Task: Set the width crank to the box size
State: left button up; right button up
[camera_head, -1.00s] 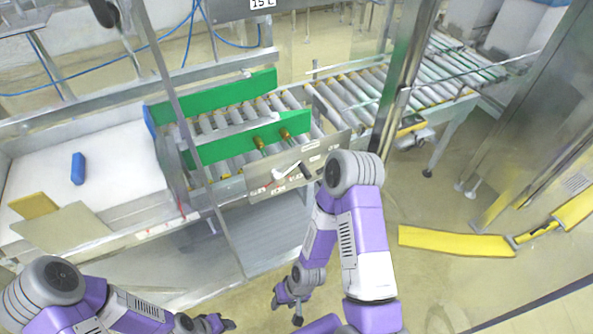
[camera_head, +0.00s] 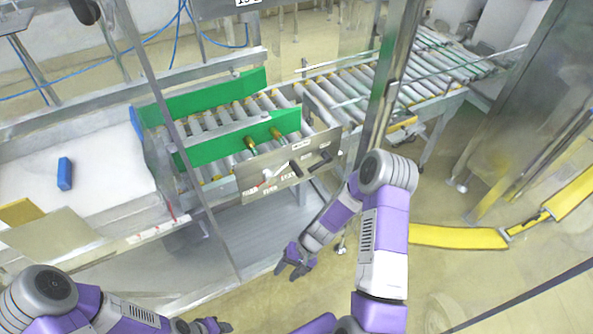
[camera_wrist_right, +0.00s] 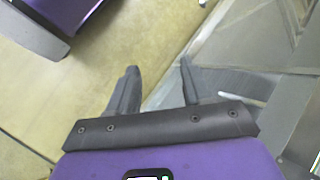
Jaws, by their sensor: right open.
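A grey metal control panel (camera_head: 253,190) with small labels is fixed to the front of the roller conveyor. Two black handles stick out of it, one near its middle (camera_head: 297,168) and one to the right (camera_head: 325,156). I cannot read which one is the width crank. A pale pointer (camera_head: 267,175) sits on the panel's left part. My right gripper (camera_head: 293,265) is open and empty, below the panel and apart from it. In the right wrist view, its two fingers (camera_wrist_right: 158,70) are spread over the floor. My left gripper (camera_head: 214,326) is at the bottom edge, its jaws unclear.
Green guide rails (camera_head: 225,148) lie along the rollers. A white worktop (camera_head: 105,172) with a blue block (camera_head: 64,174) is at left. A metal post (camera_head: 385,95) rises right of the panel. A yellow floor barrier (camera_head: 455,237) lies at right.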

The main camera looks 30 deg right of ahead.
jog(key=w+d+r+m+t+y, duration=0.35)
jog(key=w+d+r+t, duration=0.25)
jog(key=w+d+r, duration=0.35)
jog(key=n+t+y+b, duration=0.1)
jog(key=t+y+b, duration=0.1)
jog(key=t, duration=0.5)
send_near(296, 169)
jog(key=w+a+f, duration=0.1)
jog(key=w, duration=0.1)
jog(key=x, duration=0.8)
jog(key=shift+b, duration=0.35)
grip_shut()
